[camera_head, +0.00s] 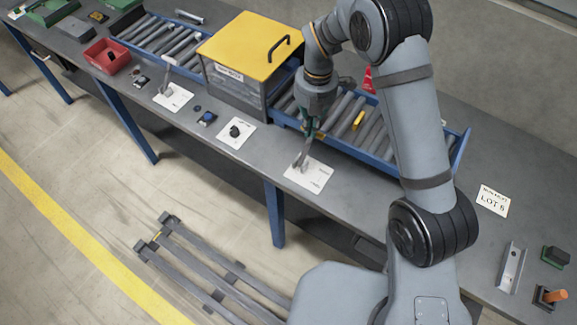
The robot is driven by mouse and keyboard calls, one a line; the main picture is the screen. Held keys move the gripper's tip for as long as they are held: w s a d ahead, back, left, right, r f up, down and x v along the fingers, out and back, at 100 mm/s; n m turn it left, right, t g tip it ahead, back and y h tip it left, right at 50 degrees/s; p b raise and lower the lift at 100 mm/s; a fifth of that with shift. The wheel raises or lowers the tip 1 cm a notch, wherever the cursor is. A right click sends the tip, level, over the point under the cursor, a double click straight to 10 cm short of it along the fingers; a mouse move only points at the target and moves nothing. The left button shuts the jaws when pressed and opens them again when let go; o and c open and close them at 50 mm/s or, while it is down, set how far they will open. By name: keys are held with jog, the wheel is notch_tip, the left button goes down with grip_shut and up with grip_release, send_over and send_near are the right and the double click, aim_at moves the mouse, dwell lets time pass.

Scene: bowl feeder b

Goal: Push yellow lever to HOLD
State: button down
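My gripper (308,136) points down over the front of the bench, just above a white plate (318,178). A grey lever-like part (301,160) rises from this plate right below the fingertips. I cannot tell whether they touch, and its upper end is hidden or merges with the gripper. A small yellow piece (358,120) shows among the rollers behind; I cannot tell whether it is a lever. The print on the plate is too small to read, so no HOLD mark can be made out. The finger opening is too small to judge.
A yellow-lidded box (248,46) stands over the blue-framed roller conveyor (462,150). Left along the bench are a plate with a black knob (235,131), another plate with a grey lever (168,88) and a red bin (105,56). A lot card (493,200) lies at right.

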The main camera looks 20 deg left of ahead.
jog(key=shift+w+d+f, duration=0.2)
jog(key=shift+w+f, duration=0.05)
jog(key=shift+w, duration=0.3)
jog(key=shift+w+d+f, duration=0.15)
jog(key=shift+w+f, duration=0.05)
jog(key=shift+w, duration=0.35)
jog(key=shift+w+d+f, duration=0.2)
jog(key=shift+w, duration=0.25)
jog(key=shift+f, duration=0.1)
jog(key=s+r, duration=0.1)
jog(key=r, duration=0.1)
jog(key=s+a+r+p, duration=0.1)
jog(key=shift+s+r+p, duration=0.3)
jog(key=shift+s+r, duration=0.05)
jog(key=w+d+r+b, duration=0.2)
jog(key=w+r, duration=0.1)
jog(key=w, duration=0.6)
jog(key=shift+d+r, duration=0.3)
jog(key=shift+d, duration=0.1)
jog(key=shift+s, duration=0.15)
